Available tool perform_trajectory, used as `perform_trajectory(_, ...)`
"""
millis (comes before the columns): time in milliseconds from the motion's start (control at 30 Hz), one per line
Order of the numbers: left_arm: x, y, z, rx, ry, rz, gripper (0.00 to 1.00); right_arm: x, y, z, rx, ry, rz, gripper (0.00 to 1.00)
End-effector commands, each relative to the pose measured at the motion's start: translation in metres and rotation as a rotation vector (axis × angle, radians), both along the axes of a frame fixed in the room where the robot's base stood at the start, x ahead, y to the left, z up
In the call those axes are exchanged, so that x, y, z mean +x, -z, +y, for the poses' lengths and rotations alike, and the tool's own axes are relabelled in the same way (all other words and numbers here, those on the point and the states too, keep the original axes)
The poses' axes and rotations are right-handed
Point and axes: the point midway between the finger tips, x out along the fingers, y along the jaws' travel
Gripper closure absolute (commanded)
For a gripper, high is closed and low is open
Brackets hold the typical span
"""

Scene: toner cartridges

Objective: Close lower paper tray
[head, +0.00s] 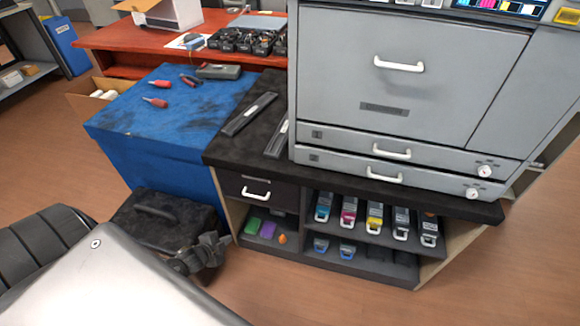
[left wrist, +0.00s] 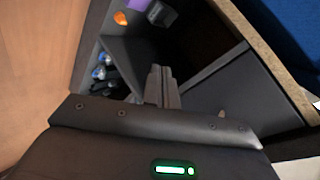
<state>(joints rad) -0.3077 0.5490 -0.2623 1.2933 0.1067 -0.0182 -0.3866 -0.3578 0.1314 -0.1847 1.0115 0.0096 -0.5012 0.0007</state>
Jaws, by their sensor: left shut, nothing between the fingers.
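The grey printer (head: 400,75) stands on the dark cabinet top. Its lower paper tray (head: 330,164) is the bottom grey drawer, with a white handle and a round white knob at right. My left gripper (head: 205,262) is shut and empty, low in front of the cabinet's left side, well apart from the tray. In the left wrist view its fingers (left wrist: 162,88) are together, facing the cabinet shelves. My right gripper is not in view.
The cabinet (head: 262,250) has a drawer with a white handle and shelves of toner cartridges (head: 375,218). A blue bench (head: 160,150) with tools stands left, a black case (head: 160,220) before it. Dark rails (head: 250,112) lie beside the printer. Floor is clear in front right.

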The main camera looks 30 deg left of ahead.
Motion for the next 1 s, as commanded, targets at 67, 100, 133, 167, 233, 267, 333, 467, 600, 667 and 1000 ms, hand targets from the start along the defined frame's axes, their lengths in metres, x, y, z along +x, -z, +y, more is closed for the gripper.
perform_trajectory(67, 0.05, -0.076, -0.007, 0.11, 0.2, -0.198, 1.0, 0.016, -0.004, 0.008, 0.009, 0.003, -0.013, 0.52)
perform_trajectory(100, 0.066, -0.112, -0.017, 0.159, 0.288, -0.288, 1.0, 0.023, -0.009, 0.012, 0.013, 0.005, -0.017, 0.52)
perform_trajectory(133, 0.075, -0.138, -0.025, 0.194, 0.349, -0.35, 1.0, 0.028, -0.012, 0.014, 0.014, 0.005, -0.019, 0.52)
perform_trajectory(167, 0.081, -0.161, -0.034, 0.224, 0.407, -0.407, 1.0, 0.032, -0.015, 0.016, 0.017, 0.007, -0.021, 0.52)
perform_trajectory(233, 0.088, -0.209, -0.056, 0.285, 0.519, -0.527, 1.0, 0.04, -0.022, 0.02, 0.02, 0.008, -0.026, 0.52)
perform_trajectory(267, 0.089, -0.226, -0.064, 0.305, 0.56, -0.571, 1.0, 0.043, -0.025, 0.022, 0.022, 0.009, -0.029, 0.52)
perform_trajectory(333, 0.088, -0.256, -0.081, 0.342, 0.634, -0.651, 1.0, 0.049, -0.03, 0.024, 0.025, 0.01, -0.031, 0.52)
perform_trajectory(467, 0.084, -0.287, -0.099, 0.378, 0.706, -0.736, 1.0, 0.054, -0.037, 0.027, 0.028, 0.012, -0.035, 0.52)
perform_trajectory(600, 0.083, -0.295, -0.103, 0.386, 0.721, -0.755, 1.0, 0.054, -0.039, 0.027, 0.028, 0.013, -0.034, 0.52)
perform_trajectory(667, 0.084, -0.295, -0.103, 0.386, 0.719, -0.755, 1.0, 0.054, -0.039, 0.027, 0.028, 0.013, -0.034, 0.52)
perform_trajectory(1000, 0.126, -0.296, -0.127, 0.385, 0.714, -0.758, 1.0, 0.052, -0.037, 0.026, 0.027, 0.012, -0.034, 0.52)
